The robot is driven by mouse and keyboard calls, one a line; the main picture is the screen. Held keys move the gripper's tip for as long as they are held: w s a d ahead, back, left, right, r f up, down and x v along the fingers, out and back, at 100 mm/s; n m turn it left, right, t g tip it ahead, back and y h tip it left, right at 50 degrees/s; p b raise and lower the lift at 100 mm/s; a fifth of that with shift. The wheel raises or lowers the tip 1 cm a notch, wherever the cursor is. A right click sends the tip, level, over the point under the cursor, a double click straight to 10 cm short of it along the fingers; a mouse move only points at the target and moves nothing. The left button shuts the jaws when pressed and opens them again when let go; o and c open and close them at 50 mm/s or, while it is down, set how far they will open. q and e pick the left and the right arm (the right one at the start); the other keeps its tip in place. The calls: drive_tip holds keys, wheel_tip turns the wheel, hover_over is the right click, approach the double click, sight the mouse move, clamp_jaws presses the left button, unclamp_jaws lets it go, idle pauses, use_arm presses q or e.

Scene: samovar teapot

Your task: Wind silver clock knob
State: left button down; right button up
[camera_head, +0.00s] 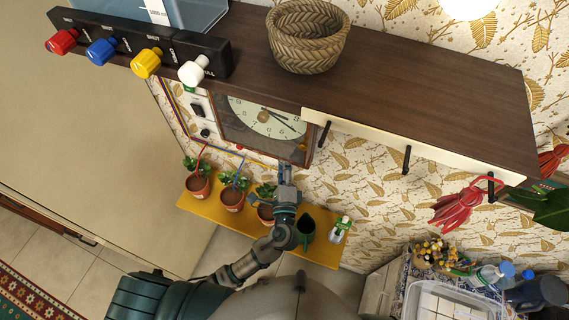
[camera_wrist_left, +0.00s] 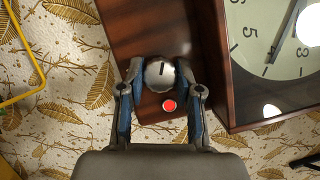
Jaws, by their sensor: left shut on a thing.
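A wall clock (camera_head: 262,119) with a pale green dial and dark wooden case hangs below the brown shelf; its dial also shows at the top right of the left wrist view (camera_wrist_left: 275,38). The silver knob (camera_wrist_left: 159,74), with a dark pointer mark, sits on the clock's wooden side panel, above a red button (camera_wrist_left: 169,105). My left gripper (camera_wrist_left: 160,82) has its two blue-padded fingers on either side of the knob, shut on it. In the head view, my left gripper (camera_head: 285,172) reaches up to the clock's lower edge, and the knob is hidden there. My right gripper is not in view.
A yellow shelf (camera_head: 325,254) below the clock holds several potted plants and a dark green jug (camera_head: 306,227). Red, blue, yellow and white knobs line a black panel (camera_head: 218,55) above. A woven basket (camera_head: 308,38) stands on the brown shelf (camera_head: 420,75).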

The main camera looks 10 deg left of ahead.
use_arm(q)
drive_tip(key=m+t+h, duration=0.1)
drive_tip(key=m+h, duration=0.1)
drive_tip(key=m, duration=0.3)
drive_tip(key=m+t+h, duration=0.1)
drive_tip(key=m+h, duration=0.1)
drive_tip(key=m, duration=0.3)
drive_tip(key=f+m+t+h, duration=0.1)
drive_tip(key=m+h, duration=0.1)
drive_tip(key=m, duration=0.3)
drive_tip(key=shift+a+b, duration=0.1)
drive_tip(key=shift+b, duration=0.3)
drive_tip(key=shift+m, duration=0.3)
drive_tip(key=c, duration=0.8)
unclamp_jaws()
drive_tip(key=shift+w+r, duration=0.1)
drive_tip(key=shift+r, duration=0.05)
drive_tip(key=v, duration=1.2)
drive_tip(key=shift+a, duration=0.1)
